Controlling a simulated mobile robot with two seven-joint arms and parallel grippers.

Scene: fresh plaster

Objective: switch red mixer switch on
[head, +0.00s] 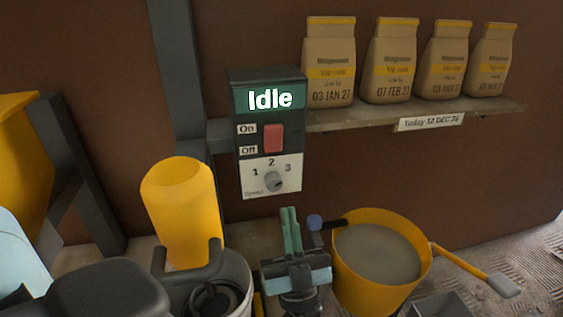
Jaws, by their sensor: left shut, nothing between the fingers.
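The red mixer switch (273,138) is a rocker on a dark control box (248,155), with an "On" label by its upper end and an "Off" label by its lower end. The box's display (270,98) reads "Idle". Which end of the rocker is pressed in, I cannot tell. My left gripper (290,211) has greenish fingers that point up, shut with nothing between them. In the picture it is below the control box and clear of the switch. My right gripper is not in view.
Below the switch is a grey speed dial (274,181) marked 1, 2, 3. A yellow bucket (348,270) of grey mix stands right of my left gripper, a yellow cylinder (184,210) left. Several dated bags (330,65) stand on a shelf (360,119) at upper right.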

